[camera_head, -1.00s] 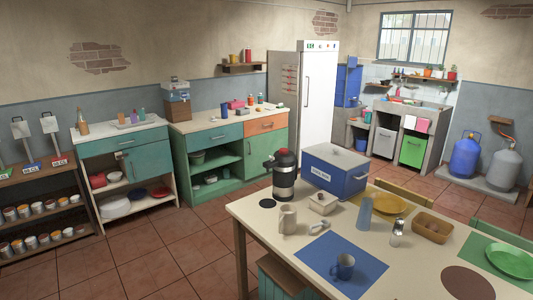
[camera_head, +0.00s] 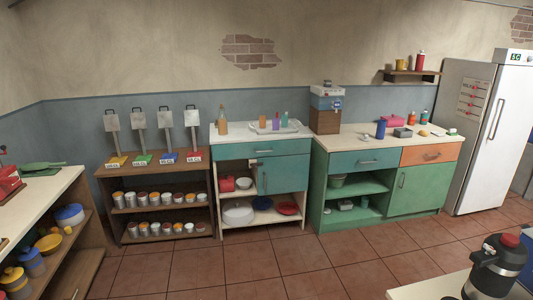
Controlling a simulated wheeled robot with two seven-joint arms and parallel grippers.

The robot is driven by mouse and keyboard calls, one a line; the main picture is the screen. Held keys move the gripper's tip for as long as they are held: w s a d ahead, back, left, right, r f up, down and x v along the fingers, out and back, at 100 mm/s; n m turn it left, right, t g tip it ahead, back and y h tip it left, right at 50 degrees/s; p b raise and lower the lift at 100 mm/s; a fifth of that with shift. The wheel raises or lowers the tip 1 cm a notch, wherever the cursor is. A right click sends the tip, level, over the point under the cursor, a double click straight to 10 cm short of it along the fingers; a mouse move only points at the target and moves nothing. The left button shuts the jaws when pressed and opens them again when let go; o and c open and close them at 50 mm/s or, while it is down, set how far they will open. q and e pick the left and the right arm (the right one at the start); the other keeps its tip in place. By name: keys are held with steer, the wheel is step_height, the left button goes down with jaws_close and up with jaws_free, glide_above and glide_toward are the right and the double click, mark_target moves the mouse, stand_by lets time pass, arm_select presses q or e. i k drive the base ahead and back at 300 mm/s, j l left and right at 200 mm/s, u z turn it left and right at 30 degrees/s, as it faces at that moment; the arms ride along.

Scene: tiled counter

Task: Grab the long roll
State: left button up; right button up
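I cannot make out a long roll in this view. Neither of my grippers shows. Small items stand on the green counter (camera_head: 345,140): a blue cup (camera_head: 381,130), a grey box (camera_head: 402,133), a pinkish-red item (camera_head: 391,121) and small bottles. They are too small to tell in detail. A white tray (camera_head: 272,129) with several bottles sits on the white-topped cabinet (camera_head: 236,134).
A low shelf with paint cans (camera_head: 112,219) stands left of the cabinets. A pale counter (camera_head: 40,207) is at the left edge. A black flask (camera_head: 490,275) stands on the pale table (camera_head: 420,290) at lower right. The tiled floor (camera_head: 260,268) between is clear.

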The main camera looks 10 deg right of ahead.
mark_target(422, 132)
steer(key=i, duration=1.65)
steer(key=i+z, duration=0.4)
steer(key=i, duration=0.15)
steer(key=i+z, duration=0.4)
steer(key=i, duration=0.15)
steer(key=i+j+z, duration=0.45)
steer(key=i+l+z, duration=0.35)
steer(key=i, duration=0.5)
steer(key=i+z, duration=0.3)
steer(key=i, duration=0.6)
steer(key=i+l, duration=0.3)
steer(key=i+u, duration=0.05)
steer(key=i, duration=0.05)
